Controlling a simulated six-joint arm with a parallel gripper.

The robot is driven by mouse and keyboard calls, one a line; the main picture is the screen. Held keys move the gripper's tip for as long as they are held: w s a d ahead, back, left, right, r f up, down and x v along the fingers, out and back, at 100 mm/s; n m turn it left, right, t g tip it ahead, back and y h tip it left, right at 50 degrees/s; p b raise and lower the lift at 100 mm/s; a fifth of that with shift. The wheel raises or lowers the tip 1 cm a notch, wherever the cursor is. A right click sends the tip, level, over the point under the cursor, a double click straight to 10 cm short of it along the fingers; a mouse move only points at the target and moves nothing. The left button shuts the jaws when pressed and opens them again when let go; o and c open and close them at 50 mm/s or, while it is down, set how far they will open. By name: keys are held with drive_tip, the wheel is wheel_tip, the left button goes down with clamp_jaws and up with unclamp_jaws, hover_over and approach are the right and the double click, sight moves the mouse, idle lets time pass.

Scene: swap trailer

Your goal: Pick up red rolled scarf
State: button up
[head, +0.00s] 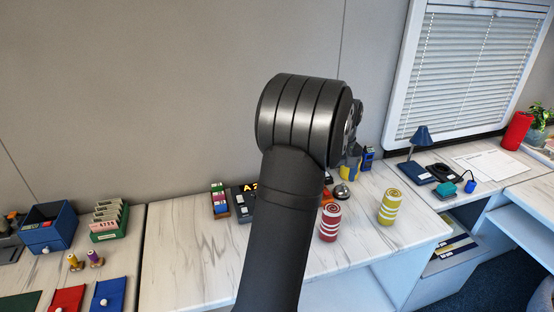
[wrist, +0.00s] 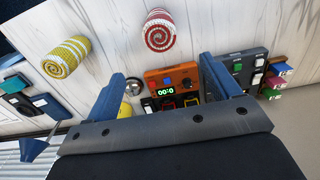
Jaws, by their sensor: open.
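The red rolled scarf (head: 330,222) is a red and white roll standing on the marble-patterned counter, right of my arm in the head view. In the wrist view the red scarf (wrist: 159,31) shows its spiral end near the top middle. A yellow rolled scarf (head: 390,206) stands to its right; it is at the upper left in the wrist view (wrist: 66,56). My gripper (wrist: 160,80) is open and empty, its two blue fingers spread wide, with the red scarf beyond the fingertips. In the head view my arm hides most of the gripper.
An orange device with a green display (wrist: 172,85), a silver bell (wrist: 133,86) and a dark keypad box (wrist: 240,68) sit near the fingers. A blue lamp (head: 421,137) stands at the right. Bare counter (head: 290,258) lies in front of the red scarf.

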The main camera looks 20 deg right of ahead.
drive_tip(key=m+t+h, duration=0.3)
drive_tip(key=m, duration=0.7)
approach(332, 213)
drive_tip(key=x, duration=0.4)
drive_tip(key=w+x, duration=0.1)
drive_tip(key=x, duration=0.9)
drive_tip(key=shift+w+d+r, duration=0.15)
drive_tip(key=shift+w+d, duration=0.1)
drive_tip(key=shift+d, duration=0.15)
drive_tip(key=c, duration=1)
drive_tip(key=shift+c, duration=0.5)
drive_tip(key=shift+r, duration=0.15)
